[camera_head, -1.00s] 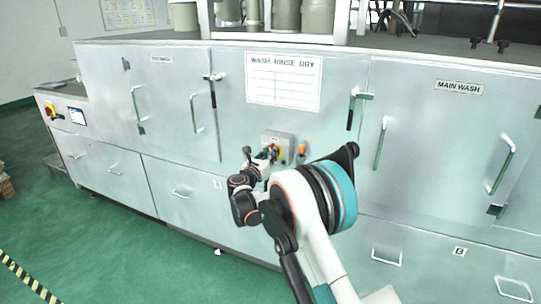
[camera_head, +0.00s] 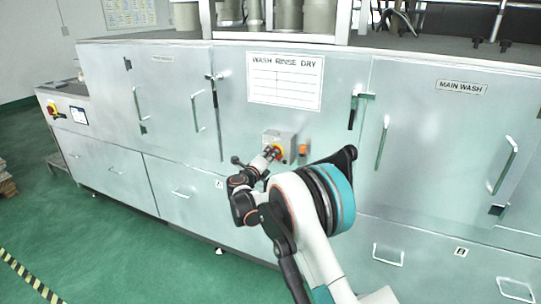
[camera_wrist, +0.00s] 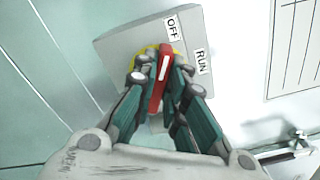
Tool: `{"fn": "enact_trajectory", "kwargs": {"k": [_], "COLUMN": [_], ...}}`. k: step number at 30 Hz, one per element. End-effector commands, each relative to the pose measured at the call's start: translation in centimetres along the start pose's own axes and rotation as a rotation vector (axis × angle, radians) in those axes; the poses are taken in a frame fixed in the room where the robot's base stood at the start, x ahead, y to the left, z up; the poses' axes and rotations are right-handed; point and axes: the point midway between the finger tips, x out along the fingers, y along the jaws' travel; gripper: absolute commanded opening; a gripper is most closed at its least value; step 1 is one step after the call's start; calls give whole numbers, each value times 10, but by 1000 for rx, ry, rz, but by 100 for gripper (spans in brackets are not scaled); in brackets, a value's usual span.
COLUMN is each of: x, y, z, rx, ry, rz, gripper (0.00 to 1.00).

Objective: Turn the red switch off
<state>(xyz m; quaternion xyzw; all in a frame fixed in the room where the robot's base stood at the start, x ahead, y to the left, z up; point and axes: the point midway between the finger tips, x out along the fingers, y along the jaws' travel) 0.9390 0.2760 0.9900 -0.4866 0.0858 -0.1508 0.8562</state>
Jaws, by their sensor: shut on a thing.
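The red switch (camera_wrist: 160,80) is a bar-shaped handle with a white mark, on a yellow round base (camera_wrist: 147,54). It sits on a grey box (camera_head: 290,141) on the front of the machine. My gripper (camera_wrist: 163,88) is shut on the red handle, with one finger on each side. In the head view, my gripper (camera_head: 271,156) reaches the box from the left and partly hides the switch. In the wrist view, the handle's far end points towards the OFF label (camera_wrist: 173,27); the RUN label (camera_wrist: 201,62) is to its right.
A small orange part (camera_head: 303,150) sits just right of the box. A white WASH RINSE DRY chart (camera_head: 285,82) is above it. Door handles (camera_head: 382,142) stick out on both sides. Another red-and-yellow switch (camera_head: 52,109) is at the far left. The green floor in front is clear.

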Motion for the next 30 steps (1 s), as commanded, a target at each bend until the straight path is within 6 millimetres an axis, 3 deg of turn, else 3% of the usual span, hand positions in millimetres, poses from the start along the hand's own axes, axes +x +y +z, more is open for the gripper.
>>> {"fn": "enact_trajectory", "kwargs": {"k": [15,30], "x": [0,-1], "y": [5,6], "z": [0,0], "rx": [-415,-552], "ry": [-2,-2], "rz": [1,1], "gripper": [0,0]}}
